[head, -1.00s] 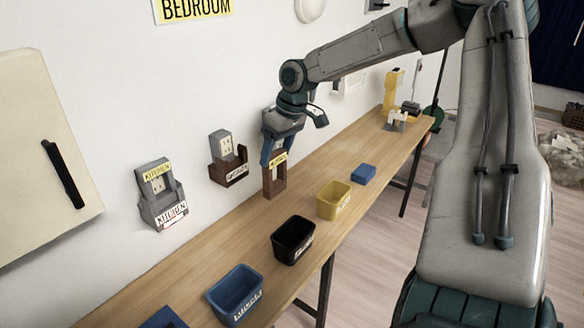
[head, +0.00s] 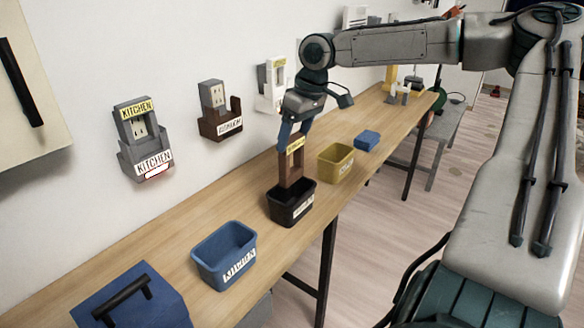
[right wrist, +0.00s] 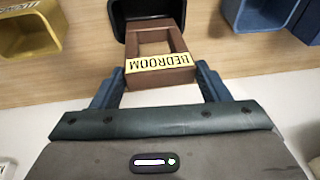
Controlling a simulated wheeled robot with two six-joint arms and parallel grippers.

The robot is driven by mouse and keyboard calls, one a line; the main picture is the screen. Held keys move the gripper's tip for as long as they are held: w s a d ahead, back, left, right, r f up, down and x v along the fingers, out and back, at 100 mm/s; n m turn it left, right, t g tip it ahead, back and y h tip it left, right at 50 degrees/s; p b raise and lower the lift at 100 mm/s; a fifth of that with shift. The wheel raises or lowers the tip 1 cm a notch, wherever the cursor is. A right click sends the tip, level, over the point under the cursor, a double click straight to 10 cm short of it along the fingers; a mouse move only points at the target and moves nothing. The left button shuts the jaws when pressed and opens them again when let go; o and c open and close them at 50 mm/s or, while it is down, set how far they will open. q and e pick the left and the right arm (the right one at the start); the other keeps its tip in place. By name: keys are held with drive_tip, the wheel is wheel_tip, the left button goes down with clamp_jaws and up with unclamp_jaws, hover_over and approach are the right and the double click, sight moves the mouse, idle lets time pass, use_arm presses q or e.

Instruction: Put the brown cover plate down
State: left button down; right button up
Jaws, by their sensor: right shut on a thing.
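The brown cover plate (head: 290,167) is a rectangular frame with a yellow label that reads BEDROOM in the right wrist view (right wrist: 160,64). My right gripper (head: 293,137) is shut on its labelled end, and the plate hangs upright below the fingers. Its lower end is at the mouth of the black bin (head: 293,212) on the bench. I cannot tell whether it touches the bin floor. In the right wrist view the plate's far end overlaps the black bin (right wrist: 125,12). My left gripper is not in view.
A blue bin (head: 224,262) and a yellow bin (head: 335,166) flank the black one on the wooden bench (head: 180,240). A blue box with a handle (head: 130,300) is nearer. Grey KITCHEN (head: 148,165) and brown (head: 221,128) wall holders hang behind.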

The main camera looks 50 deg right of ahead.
sight(297, 166)
drive_tip(key=shift+f, duration=0.5)
wheel_tip(297, 166, down, 5)
drive_tip(key=shift+f+b, duration=0.1)
drive_tip(key=shift+b, duration=0.35)
wheel_tip(297, 166, down, 4)
drive_tip(key=shift+s+a+r, duration=0.1)
drive_tip(key=shift+r, duration=0.05)
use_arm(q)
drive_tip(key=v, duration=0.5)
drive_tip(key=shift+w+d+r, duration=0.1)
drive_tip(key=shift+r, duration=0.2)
use_arm(e)
drive_tip(key=o, duration=0.7)
drive_tip(key=shift+f, duration=0.2)
drive_tip(key=shift+c, duration=0.2)
drive_tip(key=o, duration=0.4)
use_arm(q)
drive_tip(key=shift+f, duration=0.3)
use_arm(e)
drive_tip(key=shift+o, duration=0.2)
